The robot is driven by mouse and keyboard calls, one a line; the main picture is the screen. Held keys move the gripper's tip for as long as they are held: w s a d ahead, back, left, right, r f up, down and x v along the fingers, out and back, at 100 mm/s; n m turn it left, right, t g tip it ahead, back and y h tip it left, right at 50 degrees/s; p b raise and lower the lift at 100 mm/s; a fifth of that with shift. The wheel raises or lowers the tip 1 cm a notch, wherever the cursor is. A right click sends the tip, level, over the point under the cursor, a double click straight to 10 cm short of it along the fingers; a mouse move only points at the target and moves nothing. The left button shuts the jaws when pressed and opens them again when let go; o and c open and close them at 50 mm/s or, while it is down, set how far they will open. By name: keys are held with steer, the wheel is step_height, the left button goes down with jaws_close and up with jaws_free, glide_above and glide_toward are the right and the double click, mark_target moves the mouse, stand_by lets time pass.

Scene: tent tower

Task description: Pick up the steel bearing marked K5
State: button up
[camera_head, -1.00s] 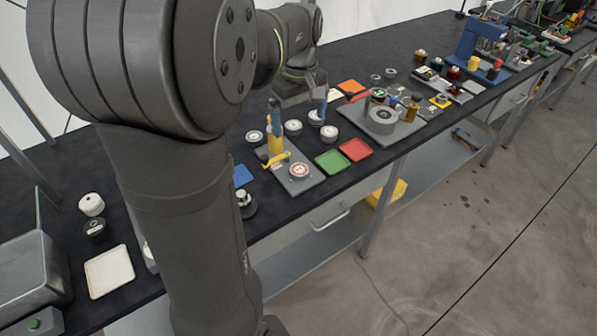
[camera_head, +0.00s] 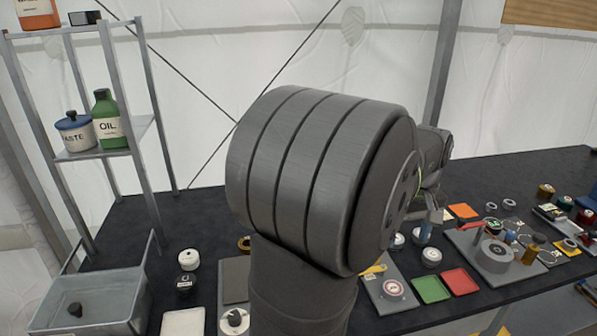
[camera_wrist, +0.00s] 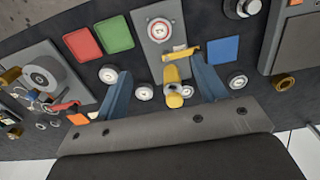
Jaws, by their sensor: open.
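Several round, pale-faced metal discs lie on the black bench; their marks are too small to read, so I cannot tell which is the bearing marked K5. In the wrist view, one disc (camera_wrist: 108,74) is left of my gripper, another disc (camera_wrist: 144,92) is between the fingers, and a third disc (camera_wrist: 237,81) is to the right. Two show in the head view, a nearer disc (camera_head: 431,257) and a farther disc (camera_head: 397,241). My gripper (camera_wrist: 161,72) is open, its blue fingers around the view of a yellow clamp (camera_wrist: 178,75), holding nothing visible. My arm hides part of the bench.
A grey plate (camera_wrist: 150,45) carries the yellow clamp and a round red-marked disc (camera_wrist: 160,30). Red (camera_wrist: 82,46), green (camera_wrist: 114,32) and blue (camera_wrist: 224,49) trays lie nearby. A grey bin (camera_head: 100,300) and a shelf with bottles (camera_head: 110,120) stand at the left.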

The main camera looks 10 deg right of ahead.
steer(key=shift+a, duration=0.1)
steer(key=shift+c, duration=0.4)
steer(key=n+h, duration=0.4)
steer(key=n, duration=1.4)
glide_toward(393, 287)
steer(key=x, duration=0.8)
steer(key=shift+f, duration=0.3)
steer(key=shift+c, duration=0.4)
steer(key=c, duration=0.9)
steer(key=shift+o, duration=0.2)
steer(key=shift+r, duration=0.15)
